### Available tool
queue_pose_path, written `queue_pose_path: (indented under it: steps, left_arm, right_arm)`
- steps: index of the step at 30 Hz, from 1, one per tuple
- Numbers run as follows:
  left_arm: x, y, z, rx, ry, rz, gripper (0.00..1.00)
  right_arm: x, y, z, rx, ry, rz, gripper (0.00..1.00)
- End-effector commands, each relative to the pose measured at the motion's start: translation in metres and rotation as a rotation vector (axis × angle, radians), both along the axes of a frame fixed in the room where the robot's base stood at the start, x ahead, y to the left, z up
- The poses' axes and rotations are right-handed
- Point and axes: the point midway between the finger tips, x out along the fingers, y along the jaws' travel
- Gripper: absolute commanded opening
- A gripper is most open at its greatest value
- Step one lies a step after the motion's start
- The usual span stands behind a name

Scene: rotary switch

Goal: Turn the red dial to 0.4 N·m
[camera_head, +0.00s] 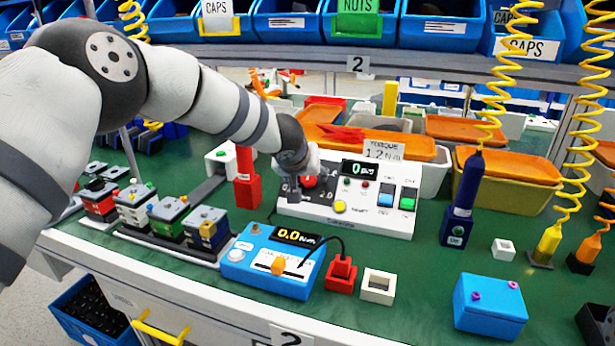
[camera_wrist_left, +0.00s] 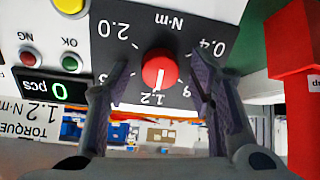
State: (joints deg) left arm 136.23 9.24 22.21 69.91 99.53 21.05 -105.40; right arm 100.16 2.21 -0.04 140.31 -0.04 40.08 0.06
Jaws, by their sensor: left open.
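The red dial (camera_wrist_left: 160,70) sits on a dark scale plate of the white control box (camera_head: 345,217). In the left wrist view the scale is upside down, and the dial's white line points at the 1.2 mark. The 0.4 mark (camera_wrist_left: 211,46) is at the upper right and 2.0 at the upper left; marks between are partly hidden by the fingers. In the head view, the dial (camera_head: 309,181) is partly hidden by my left gripper (camera_head: 297,188). That gripper (camera_wrist_left: 162,92) is open, one finger on each side of the dial, with gaps visible. My right gripper is not in view.
The box also has a yellow button (camera_head: 340,207), a display and green and blue switches. A blue torque meter (camera_head: 275,262) is in front. A torque sign (camera_head: 384,150) reads 1.2 N·m.

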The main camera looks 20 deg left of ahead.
Motion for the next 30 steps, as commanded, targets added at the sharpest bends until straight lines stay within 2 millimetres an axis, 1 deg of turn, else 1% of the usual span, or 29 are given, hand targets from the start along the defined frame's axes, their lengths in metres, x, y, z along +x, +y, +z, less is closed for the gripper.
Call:
queue_pose_path:
  steps: [1,2,3,5,6,7,8,19,23,30]
  left_arm:
    - [-0.0001,-0.0001,0.0009,0.000,-0.001,0.000,0.49]
    - [-0.0001,-0.0001,0.0009,0.000,-0.001,0.000,0.42]
    - [-0.0001,-0.0001,0.0009,0.000,-0.001,0.000,0.33]
    - [-0.0002,-0.0001,0.0009,0.000,-0.001,0.000,0.20]
    - [-0.0001,-0.0001,0.0009,0.000,-0.001,0.000,0.10]
    - [-0.0002,-0.0002,0.0008,0.000,-0.001,0.000,0.04]
    - [-0.0002,-0.0002,0.0008,0.000,-0.001,0.000,0.01]
    - [-0.0002,-0.0002,0.0002,-0.040,0.001,0.039,0.01]
    - [0.0001,0.0005,0.0002,-0.095,0.003,0.094,0.01]
    - [0.0001,0.0013,-0.0001,-0.244,0.009,0.245,0.01]
  right_arm:
    - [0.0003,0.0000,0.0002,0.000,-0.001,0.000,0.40]
    - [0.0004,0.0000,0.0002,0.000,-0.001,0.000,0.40]
    - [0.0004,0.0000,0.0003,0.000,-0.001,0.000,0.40]
    - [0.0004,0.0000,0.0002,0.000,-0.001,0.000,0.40]
    - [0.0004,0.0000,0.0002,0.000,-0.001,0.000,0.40]
    - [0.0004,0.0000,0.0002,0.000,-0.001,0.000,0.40]
    - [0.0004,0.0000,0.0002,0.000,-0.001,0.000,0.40]
    - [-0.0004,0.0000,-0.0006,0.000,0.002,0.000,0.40]
    - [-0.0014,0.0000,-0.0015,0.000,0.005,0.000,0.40]
    - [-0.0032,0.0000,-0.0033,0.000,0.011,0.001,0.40]
